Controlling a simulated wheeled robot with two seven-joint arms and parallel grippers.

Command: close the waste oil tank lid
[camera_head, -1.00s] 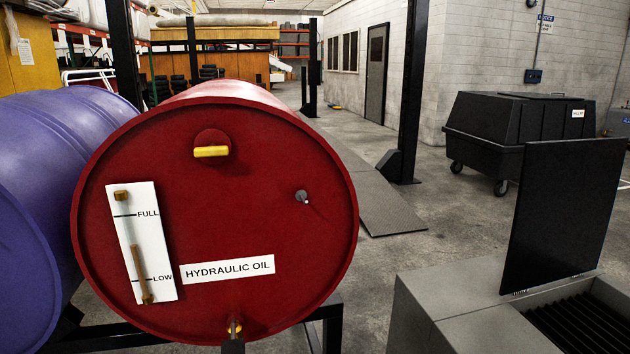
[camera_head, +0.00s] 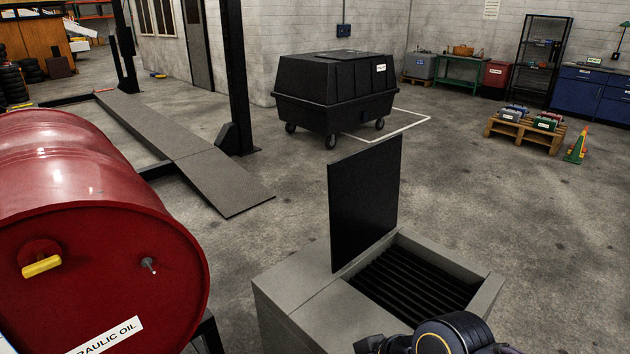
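The waste oil tank (camera_head: 290,290) is a grey box in the lower middle of the head view. Its black lid (camera_head: 365,205) stands upright, hinged at the left edge of the opening. The opening shows a dark slatted grate (camera_head: 415,285) inside. A black part of my own arm shows at the bottom edge, in front of the tank. Neither gripper's fingers are in view, and nothing of mine is seen touching the lid.
A red hydraulic oil drum (camera_head: 90,230) lies on its side at the left. Behind stand a black wheeled bin (camera_head: 335,90), a grey ramp (camera_head: 195,160) and a dark post. A pallet with small cases (camera_head: 525,130) and a cone (camera_head: 577,145) are at the right. Floor right of the tank is clear.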

